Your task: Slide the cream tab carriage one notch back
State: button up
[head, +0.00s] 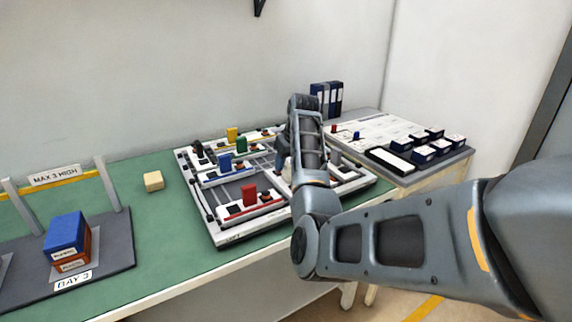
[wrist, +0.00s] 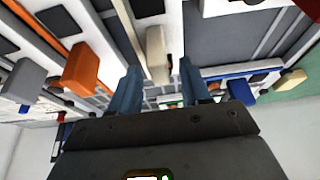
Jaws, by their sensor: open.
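The cream tab (wrist: 157,55) stands up from a pale rail in the wrist view, between the two fingers of my gripper (wrist: 158,68). The gripper is open, with one finger on each side of the tab and a visible gap to each. I cannot tell how far the tab lies in depth from the fingertips.
An orange tab (wrist: 82,70) and a grey tab (wrist: 24,79) stand left of the gripper in the wrist view. In the head view, red (head: 249,195), blue (head: 225,162) and yellow (head: 232,135) tabs stand nearby. A cream block (head: 153,181) sits on the green bench.

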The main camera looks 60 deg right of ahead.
jog(key=shift+w+d+f, duration=0.15)
jog(key=shift+w+f, duration=0.05)
jog(key=shift+f, duration=0.45)
grip_shut()
